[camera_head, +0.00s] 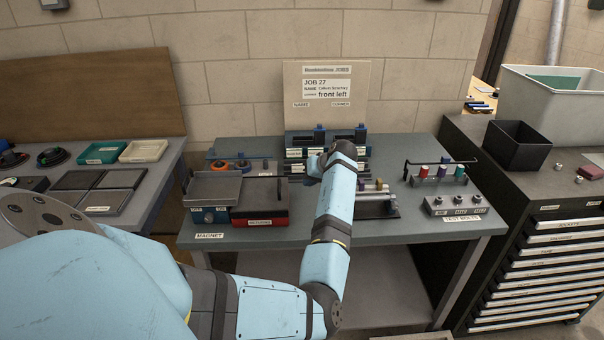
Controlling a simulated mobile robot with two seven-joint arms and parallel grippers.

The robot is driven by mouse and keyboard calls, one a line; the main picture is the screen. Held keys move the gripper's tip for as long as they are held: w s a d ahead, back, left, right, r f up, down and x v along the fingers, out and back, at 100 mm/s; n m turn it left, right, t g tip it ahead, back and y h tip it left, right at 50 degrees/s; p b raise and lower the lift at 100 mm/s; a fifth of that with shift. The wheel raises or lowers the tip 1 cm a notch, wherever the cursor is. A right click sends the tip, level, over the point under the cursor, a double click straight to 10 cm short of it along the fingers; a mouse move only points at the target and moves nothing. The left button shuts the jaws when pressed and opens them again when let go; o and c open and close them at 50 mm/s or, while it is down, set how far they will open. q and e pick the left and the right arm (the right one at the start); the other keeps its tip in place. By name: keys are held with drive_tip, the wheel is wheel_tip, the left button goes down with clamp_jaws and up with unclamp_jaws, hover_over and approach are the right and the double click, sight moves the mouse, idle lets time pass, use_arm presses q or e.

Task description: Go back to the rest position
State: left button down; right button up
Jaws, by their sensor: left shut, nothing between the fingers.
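My left arm comes in from the left and reaches over the middle of the grey workbench (410,231). Its left gripper (319,162) is at the far end of the arm, in front of the dark rack (300,139) at the back of the bench. The gripper is shut with nothing held. Its fingertips are small and partly hidden by my wrist. My right gripper is not in view.
A job sign (327,85) stands behind the rack. A tray unit (215,188) and a red box (262,218) are left of my forearm. A tube stand (440,172) and a labelled block (456,204) are right. A drawer cabinet (545,240) stands beside the bench.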

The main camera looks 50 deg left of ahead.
use_arm(q)
drive_tip(key=v, duration=0.5)
drive_tip(key=shift+s+r, duration=0.15)
drive_tip(key=shift+s, duration=0.05)
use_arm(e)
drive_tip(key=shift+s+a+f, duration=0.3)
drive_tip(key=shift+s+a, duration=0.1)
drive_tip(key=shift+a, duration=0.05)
